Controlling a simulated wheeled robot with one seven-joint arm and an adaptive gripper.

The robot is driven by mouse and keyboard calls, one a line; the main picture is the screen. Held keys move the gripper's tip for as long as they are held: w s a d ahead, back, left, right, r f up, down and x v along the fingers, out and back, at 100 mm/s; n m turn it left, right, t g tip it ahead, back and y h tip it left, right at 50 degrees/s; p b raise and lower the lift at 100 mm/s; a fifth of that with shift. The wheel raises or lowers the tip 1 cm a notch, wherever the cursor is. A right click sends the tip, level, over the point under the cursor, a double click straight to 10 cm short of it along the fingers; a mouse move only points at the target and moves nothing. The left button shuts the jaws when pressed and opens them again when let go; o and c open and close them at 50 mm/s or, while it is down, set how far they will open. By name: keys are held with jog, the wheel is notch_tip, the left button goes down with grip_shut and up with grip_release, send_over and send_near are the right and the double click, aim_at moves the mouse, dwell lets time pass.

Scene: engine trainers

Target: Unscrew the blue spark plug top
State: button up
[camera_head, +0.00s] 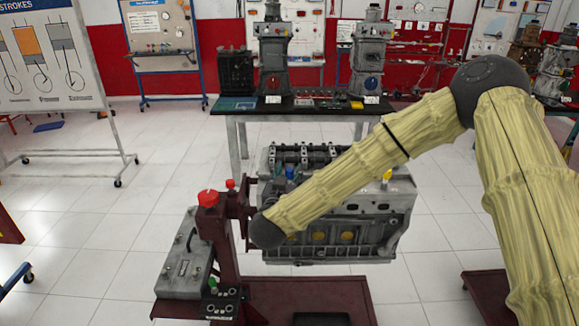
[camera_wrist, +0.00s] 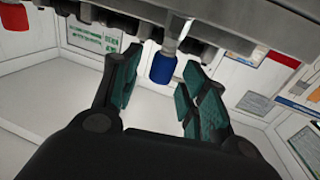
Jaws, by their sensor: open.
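The blue spark plug top (camera_head: 290,173) stands on the upper part of the grey engine block (camera_head: 390,205), just above my forearm in the head view. My gripper (camera_wrist: 158,77) is open, with one dark green finger pad to each side of the blue top. A gap shows on both sides, wider on the left. I cannot tell how deep the top sits between the pads.
A yellow top (camera_head: 387,175) stands farther right on the engine. A red cap (camera_wrist: 15,16) shows at the wrist view's upper left. The dark red stand (camera_head: 229,235) with a red knob (camera_head: 208,198) is left of the engine. A bench (camera_head: 330,108) stands behind.

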jog(key=shift+w+d, duration=0.15)
jog(key=shift+w, duration=0.7)
grip_shut()
jog(key=shift+y, duration=0.3)
